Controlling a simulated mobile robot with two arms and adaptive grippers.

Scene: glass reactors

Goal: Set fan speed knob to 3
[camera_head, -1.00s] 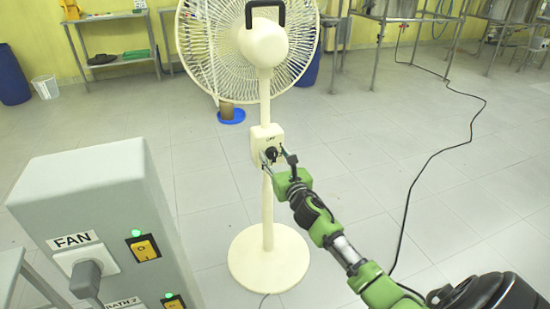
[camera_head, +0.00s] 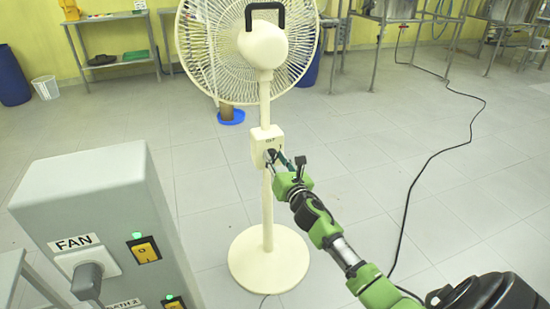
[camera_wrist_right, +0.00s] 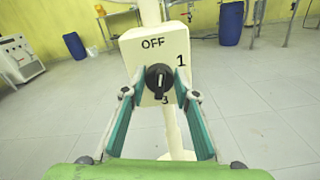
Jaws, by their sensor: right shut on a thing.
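The fan speed knob (camera_wrist_right: 158,77) is a round black dial on the cream control box (camera_head: 258,142) of the standing fan (camera_head: 262,45). In the right wrist view, OFF is printed above it, 1 to its upper right and 3 just below it. The knob's pale mark looks close to vertical; I cannot tell surely which end points. My right gripper (camera_wrist_right: 159,83) is shut on the knob, with one teal finger on each side. It reaches the box from the lower right in the head view (camera_head: 277,157). My left gripper is out of view.
A grey switch box (camera_head: 95,185) with a FAN label, plug and lit switches stands at the near left. The fan's round base (camera_head: 268,262) rests on the tiled floor. A black cable (camera_head: 425,170) crosses the floor at right. Metal tables stand behind.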

